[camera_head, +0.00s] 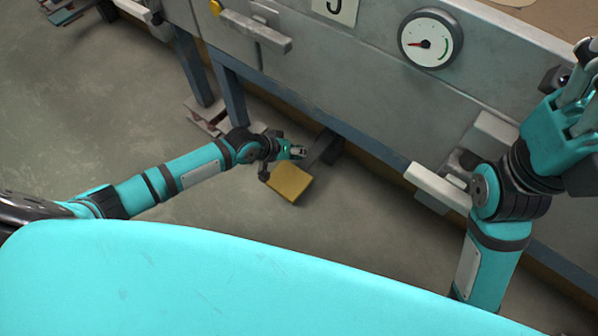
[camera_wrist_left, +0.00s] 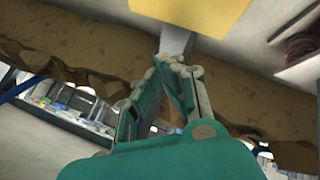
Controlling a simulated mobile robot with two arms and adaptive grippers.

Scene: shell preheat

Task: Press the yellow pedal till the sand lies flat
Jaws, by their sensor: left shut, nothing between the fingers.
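The yellow pedal (camera_head: 290,182) is a flat square plate on a dark bar, low over the floor at the foot of the grey machine. It also shows at the top of the left wrist view (camera_wrist_left: 195,14). My left gripper (camera_head: 299,152) is at the pedal's far edge, shut and empty. In the left wrist view its fingertips (camera_wrist_left: 172,62) meet just below the plate; I cannot tell if they touch it. My right gripper (camera_head: 584,75) is at the right edge, partly cut off, away from the pedal.
The grey machine panel (camera_head: 340,75) carries a round gauge (camera_head: 430,42), its red needle left of a green band. Pale bar handles (camera_head: 437,187) (camera_head: 254,28) stick out from the panel. Blue legs (camera_head: 229,92) stand left of the pedal.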

